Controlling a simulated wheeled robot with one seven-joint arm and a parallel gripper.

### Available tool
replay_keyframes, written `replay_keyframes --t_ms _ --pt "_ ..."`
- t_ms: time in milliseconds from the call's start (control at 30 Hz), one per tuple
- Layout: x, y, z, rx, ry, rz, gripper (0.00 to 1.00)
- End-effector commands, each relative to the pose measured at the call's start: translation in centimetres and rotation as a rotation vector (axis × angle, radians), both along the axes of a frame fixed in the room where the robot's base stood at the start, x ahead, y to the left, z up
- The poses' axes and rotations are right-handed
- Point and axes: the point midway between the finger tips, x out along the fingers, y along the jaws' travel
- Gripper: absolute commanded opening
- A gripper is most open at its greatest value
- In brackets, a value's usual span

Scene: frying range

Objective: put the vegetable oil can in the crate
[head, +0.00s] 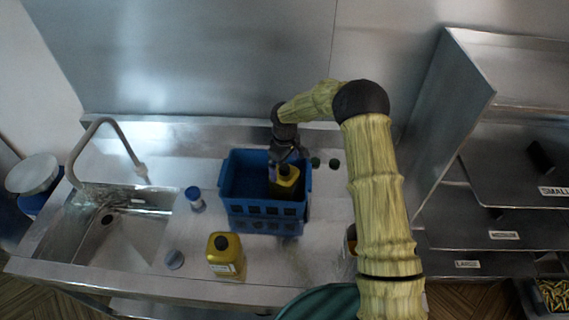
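A blue crate (265,210) stands on the steel counter behind the front edge. A yellow can with a dark cap (287,187) is upright at the right side of the crate, with its lower part hidden by the crate's front wall. A second yellow can with a dark cap and pale label (225,257) stands on the counter in front and left of the crate. I cannot read which is the vegetable oil can. My gripper (285,158) points down at the crate's right half, just behind the first can's cap. Its fingertips are hidden, so its grip is unclear.
A sink (115,235) with a tall tap is at left. Two dark-capped items (324,163) are right of my gripper. Labelled steel shelves (500,235) stand at right.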

Motion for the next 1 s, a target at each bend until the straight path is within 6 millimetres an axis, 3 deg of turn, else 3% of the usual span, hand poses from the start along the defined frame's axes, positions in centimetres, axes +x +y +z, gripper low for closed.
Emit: replay_keyframes --t_ms 267,467,1000 --pt "0.0 0.0 0.3 0.0 0.0 0.0 1.0" --pt "0.1 0.0 1.8 0.001 -0.003 -0.001 1.0" --pt "0.1 0.0 11.8 0.001 -0.003 -0.001 1.0"
